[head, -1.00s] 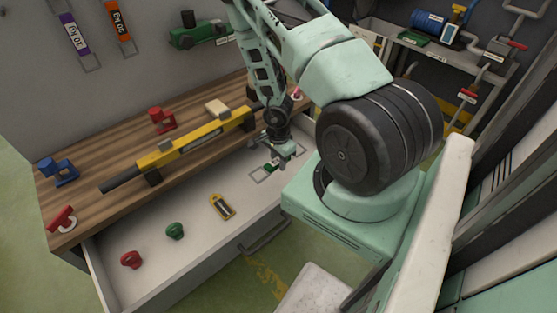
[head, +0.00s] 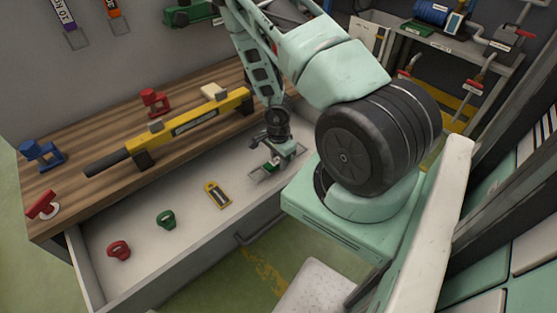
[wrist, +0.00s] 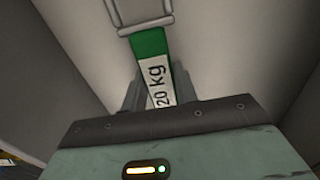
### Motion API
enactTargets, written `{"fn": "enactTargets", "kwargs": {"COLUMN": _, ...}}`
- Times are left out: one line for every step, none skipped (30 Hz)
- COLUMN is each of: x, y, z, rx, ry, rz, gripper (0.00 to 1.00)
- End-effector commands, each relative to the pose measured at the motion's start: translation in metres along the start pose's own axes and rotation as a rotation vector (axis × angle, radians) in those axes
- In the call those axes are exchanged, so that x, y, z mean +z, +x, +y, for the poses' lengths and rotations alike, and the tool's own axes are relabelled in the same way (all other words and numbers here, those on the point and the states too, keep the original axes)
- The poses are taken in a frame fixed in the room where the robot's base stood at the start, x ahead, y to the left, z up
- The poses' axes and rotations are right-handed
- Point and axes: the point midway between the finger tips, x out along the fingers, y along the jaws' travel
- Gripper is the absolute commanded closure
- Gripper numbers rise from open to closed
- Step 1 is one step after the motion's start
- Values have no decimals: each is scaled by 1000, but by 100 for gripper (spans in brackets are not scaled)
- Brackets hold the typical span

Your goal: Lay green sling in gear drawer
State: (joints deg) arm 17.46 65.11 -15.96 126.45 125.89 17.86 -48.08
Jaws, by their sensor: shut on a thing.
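The green sling (wrist: 150,43) has a white "20 kg" label and a grey metal loop at its far end. My gripper (wrist: 155,103) is shut on its near, labelled part in the wrist view. In the head view my gripper (head: 276,160) is over the right end of the open gear drawer (head: 133,225), and a little of the green sling shows beneath it. The drawer is pale grey inside. Whether the sling touches the drawer floor I cannot tell.
A yellow tagged item (head: 217,195), a green shackle (head: 166,220) and a red shackle (head: 119,250) lie in the drawer. The wooden bench (head: 75,190) behind it carries a yellow beam (head: 200,122). Purple (head: 62,14) and orange (head: 111,8) slings hang on the wall.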

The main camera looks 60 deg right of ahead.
Motion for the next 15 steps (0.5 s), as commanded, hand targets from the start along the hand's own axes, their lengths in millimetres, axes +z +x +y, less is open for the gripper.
{"fn": "enactTargets", "kwargs": {"x": 0, "y": 3, "z": 0, "rx": -1, "ry": 0, "rz": 0, "gripper": 94}}
{"fn": "enactTargets", "kwargs": {"x": 0, "y": 4, "z": 0, "rx": -1, "ry": 0, "rz": 0, "gripper": 94}}
{"fn": "enactTargets", "kwargs": {"x": 0, "y": 4, "z": 0, "rx": -1, "ry": 0, "rz": 0, "gripper": 94}}
{"fn": "enactTargets", "kwargs": {"x": 0, "y": 4, "z": 0, "rx": -1, "ry": 0, "rz": 0, "gripper": 94}}
{"fn": "enactTargets", "kwargs": {"x": 0, "y": 4, "z": 0, "rx": -1, "ry": 0, "rz": 0, "gripper": 94}}
{"fn": "enactTargets", "kwargs": {"x": 0, "y": 4, "z": 0, "rx": -1, "ry": 0, "rz": 0, "gripper": 94}}
{"fn": "enactTargets", "kwargs": {"x": 0, "y": 4, "z": 0, "rx": -1, "ry": 0, "rz": 0, "gripper": 94}}
{"fn": "enactTargets", "kwargs": {"x": 0, "y": 3, "z": 0, "rx": -1, "ry": 0, "rz": 0, "gripper": 94}}
{"fn": "enactTargets", "kwargs": {"x": 0, "y": 3, "z": 0, "rx": -1, "ry": 0, "rz": 0, "gripper": 94}}
{"fn": "enactTargets", "kwargs": {"x": 0, "y": 3, "z": 0, "rx": -1, "ry": 0, "rz": 0, "gripper": 94}}
{"fn": "enactTargets", "kwargs": {"x": 0, "y": 3, "z": 0, "rx": -1, "ry": 0, "rz": 0, "gripper": 94}}
{"fn": "enactTargets", "kwargs": {"x": 0, "y": 3, "z": 0, "rx": -1, "ry": 0, "rz": 0, "gripper": 63}}
{"fn": "enactTargets", "kwargs": {"x": 0, "y": 3, "z": 0, "rx": -1, "ry": 0, "rz": 0, "gripper": 54}}
{"fn": "enactTargets", "kwargs": {"x": 0, "y": 3, "z": 0, "rx": -1, "ry": 0, "rz": 0, "gripper": 46}}
{"fn": "enactTargets", "kwargs": {"x": 0, "y": 3, "z": 0, "rx": -1, "ry": 0, "rz": 0, "gripper": 46}}
